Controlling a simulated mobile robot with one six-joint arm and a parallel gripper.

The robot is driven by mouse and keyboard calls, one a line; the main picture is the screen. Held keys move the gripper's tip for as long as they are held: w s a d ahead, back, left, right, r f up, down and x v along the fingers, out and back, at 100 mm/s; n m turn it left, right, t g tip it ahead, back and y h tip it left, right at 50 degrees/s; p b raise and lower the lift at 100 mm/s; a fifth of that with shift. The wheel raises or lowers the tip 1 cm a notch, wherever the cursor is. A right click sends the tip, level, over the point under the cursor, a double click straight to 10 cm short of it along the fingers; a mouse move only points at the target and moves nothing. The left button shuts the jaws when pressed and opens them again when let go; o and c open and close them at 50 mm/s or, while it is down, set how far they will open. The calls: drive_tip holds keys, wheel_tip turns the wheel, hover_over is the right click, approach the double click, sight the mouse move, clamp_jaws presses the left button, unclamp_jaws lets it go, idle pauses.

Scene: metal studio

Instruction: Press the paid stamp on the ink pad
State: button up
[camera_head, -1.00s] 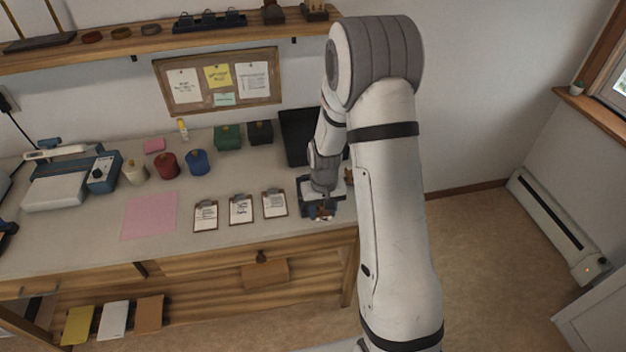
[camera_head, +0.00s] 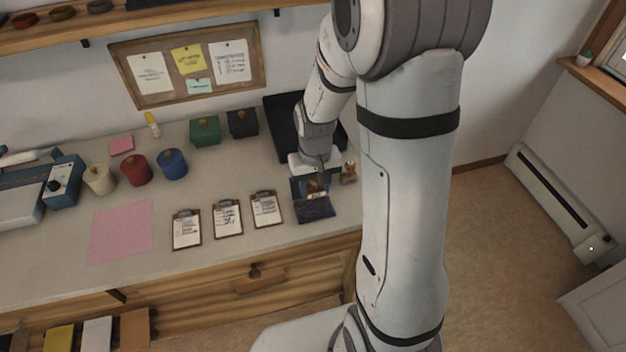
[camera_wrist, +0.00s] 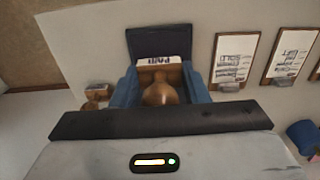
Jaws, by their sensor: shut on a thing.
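The paid stamp (camera_wrist: 163,92) has a rounded wooden handle and a wooden block with a white PAID label. My gripper (camera_wrist: 160,90) is shut on it, with a blue finger on each side. In the head view, the stamp (camera_head: 316,187) and gripper are at the ink pad (camera_head: 315,208), at the counter's right end. The pad's dark blue slab shows beyond the stamp in the wrist view (camera_wrist: 158,42). The stamp's underside is hidden, so I cannot tell whether it touches the pad.
Another small wooden-handled stamp (camera_head: 349,172) stands right of my gripper. Several clipboards (camera_head: 265,208) lie to the left. A black tray (camera_head: 283,122) lies behind, with green (camera_head: 205,130) and black (camera_head: 242,123) boxes beside it. A pink sheet (camera_head: 120,231) lies farther left.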

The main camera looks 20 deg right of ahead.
sight(315, 209)
drive_tip(key=shift+f+b, duration=1.85)
drive_tip(key=shift+f, duration=0.85)
drive_tip(key=shift+f+b, duration=0.5)
drive_tip(key=shift+f, duration=0.15)
drive_tip(key=shift+r, duration=0.1)
wheel_tip(315, 209, up, 7)
drive_tip(key=p, duration=0.5)
